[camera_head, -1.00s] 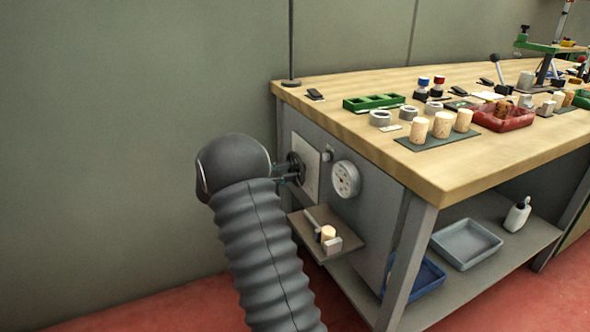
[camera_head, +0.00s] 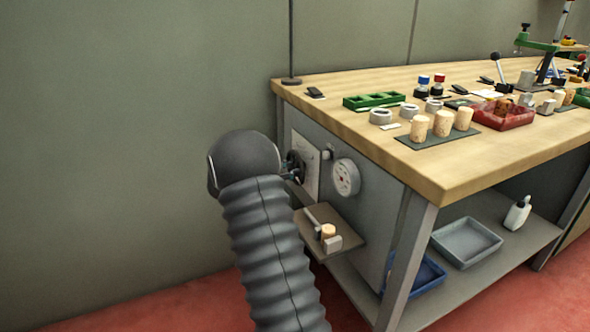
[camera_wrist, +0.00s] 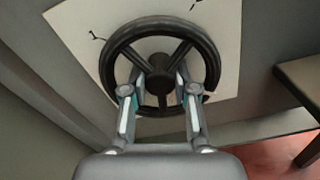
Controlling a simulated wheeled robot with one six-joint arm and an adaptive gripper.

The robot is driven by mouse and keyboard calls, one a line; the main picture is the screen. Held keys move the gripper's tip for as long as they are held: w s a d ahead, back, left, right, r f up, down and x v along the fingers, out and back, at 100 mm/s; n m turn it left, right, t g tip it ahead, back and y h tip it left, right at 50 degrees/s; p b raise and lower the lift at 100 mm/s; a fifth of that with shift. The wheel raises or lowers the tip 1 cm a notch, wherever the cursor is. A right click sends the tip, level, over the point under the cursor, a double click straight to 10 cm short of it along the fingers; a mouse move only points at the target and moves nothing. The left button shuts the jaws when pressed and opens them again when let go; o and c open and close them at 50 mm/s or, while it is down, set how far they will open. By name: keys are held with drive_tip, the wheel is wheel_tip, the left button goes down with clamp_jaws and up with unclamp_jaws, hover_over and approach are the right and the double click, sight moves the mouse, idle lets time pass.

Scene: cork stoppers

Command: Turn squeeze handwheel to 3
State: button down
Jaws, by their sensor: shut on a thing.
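The squeeze handwheel (camera_head: 295,168) is a black wheel on a pale plate (camera_head: 308,150) on the bench's end panel. My arm partly hides it in the head view. In the wrist view the black handwheel (camera_wrist: 119,42) faces me with its spokes and hub. My gripper (camera_wrist: 164,88) has one finger on each side of the hub and lower spoke, inside the rim, and is shut on the wheel. A cork (camera_head: 328,231) sits in a small press on the shelf (camera_head: 345,245) below.
A round white gauge (camera_head: 345,178) is right of the wheel. Corks (camera_head: 442,124) on a dark mat, a green tray (camera_head: 373,102) and a red tray (camera_head: 505,117) are on the wooden benchtop (camera_head: 480,165). The wall side at left is clear.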

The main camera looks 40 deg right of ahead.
drive_tip(key=shift+f+m+b, duration=0.25)
drive_tip(key=shift+m+b, duration=0.55)
drive_tip(key=shift+b, duration=0.15)
drive_tip(key=shift+r+m+b, duration=0.25)
drive_tip(key=shift+m+b, duration=0.15)
drive_tip(key=shift+m, duration=0.3)
drive_tip(key=c, duration=1.2)
unclamp_jaws()
drive_tip(key=v, duration=1.2)
